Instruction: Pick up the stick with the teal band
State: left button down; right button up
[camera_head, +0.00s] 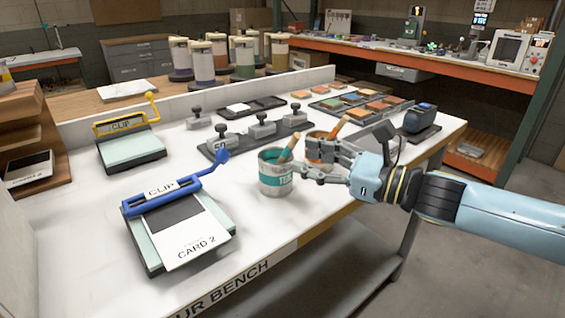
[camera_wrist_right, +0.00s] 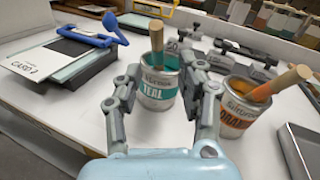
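The teal can (camera_head: 272,180) stands upright on the white bench, with a wooden stick (camera_head: 289,148) leaning up out of it. In the right wrist view the can (camera_wrist_right: 158,89) reads TEAL and its stick (camera_wrist_right: 157,45) rises above the rim; the stick's lower part is hidden inside. My right gripper (camera_head: 315,162) is just right of this can. In the wrist view the right gripper (camera_wrist_right: 160,108) is open, its fingers either side of the can's front, with nothing between them touching the stick. My left gripper is not in view.
An orange-labelled can (camera_wrist_right: 238,105) with its own stick (camera_wrist_right: 282,83) stands close to my right gripper's finger. A blue-clip board (camera_head: 180,225) with a card lies left. Weights on a dark tray (camera_head: 225,150) stand behind. The bench front between the clipboard and teal can is clear.

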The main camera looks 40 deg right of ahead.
aim_at(287, 154)
jog(key=p+x, duration=0.2)
jog(key=x, duration=0.2)
jog(key=shift+w+a+r, duration=0.15)
jog(key=shift+w, duration=0.15)
jog(key=shift+w+a, duration=0.2)
jog(key=shift+f, duration=0.25)
jog(key=shift+c, duration=0.4)
grip_shut()
